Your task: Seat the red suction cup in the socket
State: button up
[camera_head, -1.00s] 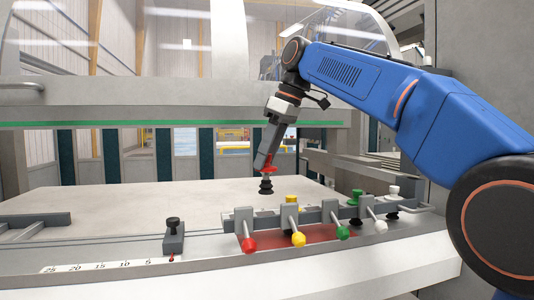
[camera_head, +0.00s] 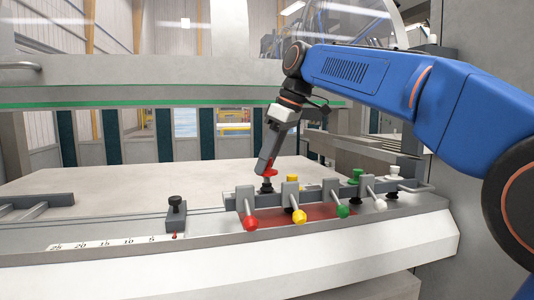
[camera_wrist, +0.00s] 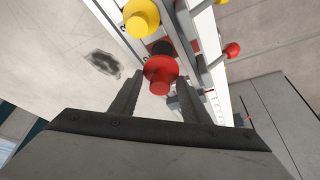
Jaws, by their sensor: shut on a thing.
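The red suction cup (camera_head: 267,174) has a red flanged top and black bellows below. My gripper (camera_head: 270,162) is shut on its red top and tilts down over the rack. The cup's black lower end is at the rack's left end, between the red and yellow levers. In the wrist view the red cup (camera_wrist: 161,70) lies between the two fingers. A dark square opening (camera_wrist: 160,46), which looks like the socket, shows partly behind it. I cannot tell whether the cup is in the socket or just above it.
The grey rack (camera_head: 330,188) carries yellow (camera_head: 292,178), green and white cups. Red (camera_head: 250,223), yellow, green and white ball levers stick out in front. A black-knobbed stop (camera_head: 176,215) stands left, by the number scale. The pale sheet (camera_head: 110,178) behind is clear.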

aim_at(269, 171)
jog(key=shift+f, duration=2)
jog(key=o, duration=1.1)
jog(key=v, duration=1.7)
jog(key=shift+r, duration=0.2)
